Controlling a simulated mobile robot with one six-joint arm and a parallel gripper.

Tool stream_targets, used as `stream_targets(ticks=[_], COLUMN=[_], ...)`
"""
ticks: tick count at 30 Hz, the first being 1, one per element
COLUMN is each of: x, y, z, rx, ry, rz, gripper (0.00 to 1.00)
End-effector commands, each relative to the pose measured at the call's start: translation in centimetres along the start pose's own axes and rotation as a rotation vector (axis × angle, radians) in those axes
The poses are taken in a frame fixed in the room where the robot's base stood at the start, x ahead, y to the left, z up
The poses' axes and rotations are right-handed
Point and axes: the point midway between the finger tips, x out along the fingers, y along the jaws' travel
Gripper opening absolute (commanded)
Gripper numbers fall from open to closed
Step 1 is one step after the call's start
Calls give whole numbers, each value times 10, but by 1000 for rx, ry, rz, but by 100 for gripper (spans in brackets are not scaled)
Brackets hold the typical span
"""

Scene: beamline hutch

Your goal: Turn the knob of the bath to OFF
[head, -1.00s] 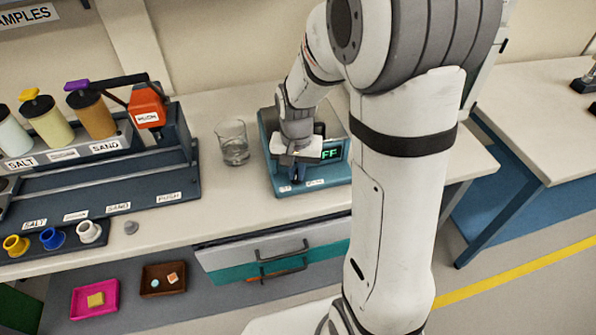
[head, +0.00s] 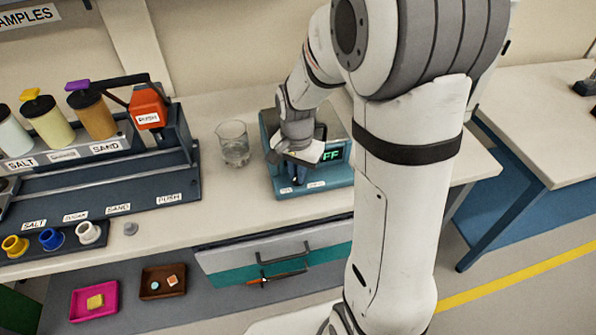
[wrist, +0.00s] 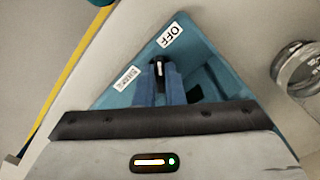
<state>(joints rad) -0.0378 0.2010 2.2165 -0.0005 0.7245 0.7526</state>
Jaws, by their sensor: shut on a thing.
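The bath (head: 338,178) is a teal box on the bench. Its green display (head: 331,154) is partly covered by my arm, and the letters "FF" show. My gripper (head: 295,178) reaches down to the bath's front panel. In the wrist view, my gripper (wrist: 160,86) is shut on a dark knob (wrist: 159,66) with a pale mark; the fingers hide most of it. A white OFF label (wrist: 172,36) lies just beyond the knob, slightly right of it. A second label (wrist: 128,78) is left of the knob, too small to read.
A glass beaker (head: 234,146) stands close left of the bath. The sample dispenser (head: 150,112) with several jars is farther left. A drawer front (head: 275,250) is below the bench edge. Bench to the bath's right is mostly hidden by my arm.

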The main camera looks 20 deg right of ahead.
Motion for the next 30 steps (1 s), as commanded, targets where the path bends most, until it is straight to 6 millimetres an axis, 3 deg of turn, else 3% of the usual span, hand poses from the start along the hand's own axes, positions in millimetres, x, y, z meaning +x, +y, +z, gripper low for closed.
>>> stream_targets(ticks=[3,4,12,20,30], x=[-1,-1,0,-3,-56], y=[-1,-1,0,0,-1], z=[-1,-1,0,0,-1], rx=[2,2,0,0,0], ry=[2,2,1,1,4], rz=[-3,-3,-1,-1,-4], gripper=[0,11,31,31,31])
